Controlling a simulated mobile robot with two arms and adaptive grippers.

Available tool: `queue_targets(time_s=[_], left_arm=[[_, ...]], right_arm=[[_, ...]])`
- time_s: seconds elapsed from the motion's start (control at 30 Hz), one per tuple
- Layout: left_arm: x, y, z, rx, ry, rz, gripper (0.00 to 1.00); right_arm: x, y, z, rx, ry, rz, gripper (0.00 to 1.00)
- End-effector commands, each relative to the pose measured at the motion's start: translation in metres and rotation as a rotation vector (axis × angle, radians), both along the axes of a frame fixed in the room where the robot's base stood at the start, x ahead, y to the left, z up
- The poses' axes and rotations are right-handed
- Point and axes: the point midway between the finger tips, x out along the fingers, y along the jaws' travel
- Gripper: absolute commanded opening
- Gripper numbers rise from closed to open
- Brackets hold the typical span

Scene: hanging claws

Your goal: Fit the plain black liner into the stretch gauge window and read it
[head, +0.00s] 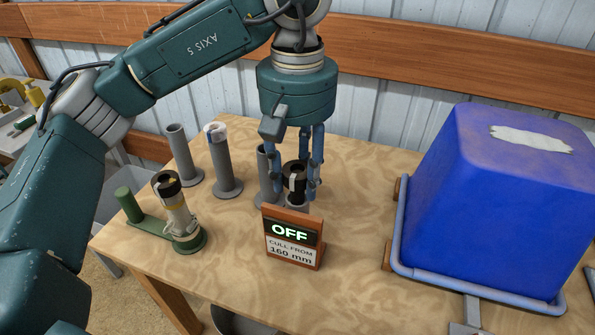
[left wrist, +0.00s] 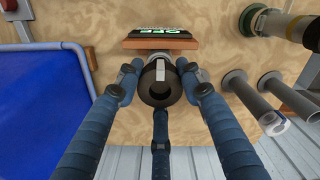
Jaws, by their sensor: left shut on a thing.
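My left gripper (head: 297,182) is shut on a black liner (head: 295,170), with its blue fingers around it. The liner is a short black tube with a pale strip down its side, upright over a grey part; I cannot tell if it rests on that part. In the left wrist view the liner (left wrist: 160,88) shows end-on between the fingers (left wrist: 160,95). The gauge display (head: 292,238) stands just in front of it and reads OFF, with "CULL FROM 160 mm" below. It also shows in the left wrist view (left wrist: 160,42). I cannot make out a window. My right gripper is out of view.
Grey posts (head: 182,155) stand left of the gripper; one (head: 226,172) bears a whitish liner (head: 215,131). A green stand (head: 150,224) holds a black-topped tube with a yellow band (head: 174,200). A big blue box (head: 475,210) fills the right. The table front is clear.

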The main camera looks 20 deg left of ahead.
Motion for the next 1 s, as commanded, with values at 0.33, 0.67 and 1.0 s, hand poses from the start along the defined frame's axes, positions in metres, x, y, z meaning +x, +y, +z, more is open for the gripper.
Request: queue_targets(time_s=[0.33, 0.67, 1.0], left_arm=[[0.0, 0.0, -0.012, -0.001, -0.001, 0.0, 0.0], [0.0, 0.0, -0.022, 0.0, -0.001, 0.001, 0.0], [0.0, 0.0, -0.026, 0.0, 0.0, 0.0, 0.59]], right_arm=[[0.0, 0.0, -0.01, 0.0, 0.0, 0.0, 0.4], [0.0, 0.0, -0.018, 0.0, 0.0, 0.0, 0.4], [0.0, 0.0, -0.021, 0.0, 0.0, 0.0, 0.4]])
